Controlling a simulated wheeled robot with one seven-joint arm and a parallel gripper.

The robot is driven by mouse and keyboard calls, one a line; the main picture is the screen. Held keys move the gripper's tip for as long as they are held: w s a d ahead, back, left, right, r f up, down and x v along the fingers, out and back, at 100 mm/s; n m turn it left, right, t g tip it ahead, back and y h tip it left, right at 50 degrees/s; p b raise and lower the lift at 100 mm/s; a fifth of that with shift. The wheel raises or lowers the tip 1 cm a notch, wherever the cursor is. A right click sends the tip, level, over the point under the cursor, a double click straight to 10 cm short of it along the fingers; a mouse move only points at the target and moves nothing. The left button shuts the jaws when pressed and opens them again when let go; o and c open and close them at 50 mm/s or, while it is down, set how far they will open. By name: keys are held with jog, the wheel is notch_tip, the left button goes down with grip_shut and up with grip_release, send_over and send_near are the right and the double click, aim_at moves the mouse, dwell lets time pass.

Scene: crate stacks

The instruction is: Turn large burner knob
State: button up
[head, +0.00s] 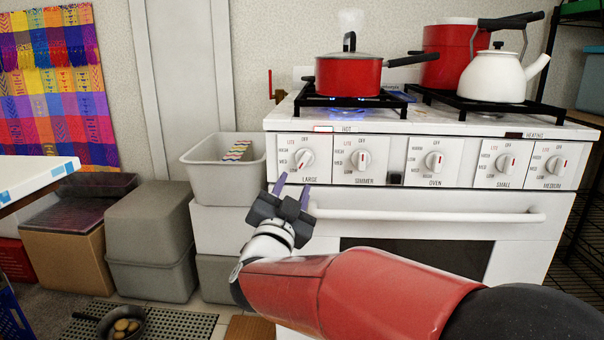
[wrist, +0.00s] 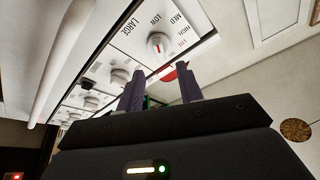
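The large burner knob (head: 304,158) is a round white knob with a red mark, at the far left of the stove's front panel (head: 395,160), above the word LARGE. It also shows in the wrist view (wrist: 158,44), just beyond my fingertips. I cannot tell its exact setting. My gripper (head: 292,188) is below and slightly left of the knob in the head view, with its two purple fingers pointing up. The fingers are apart with nothing between them, and they are not visibly touching the knob.
Simmer (head: 365,160), oven (head: 433,162), small and medium knobs line the panel to the right. The white oven handle (head: 430,215) runs just right of my gripper. A red pot (head: 348,75) sits above on a burner with blue glow. A grey crate (head: 222,185) stands left.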

aim_at(304, 161)
jog(key=shift+m+h, duration=0.3)
jog(key=shift+h, duration=0.2)
jog(key=p+x, duration=0.1)
jog(key=x, duration=0.6)
jog(key=shift+w+r, duration=0.1)
jog(key=shift+w, duration=0.15)
jog(key=shift+c, duration=0.5)
grip_shut()
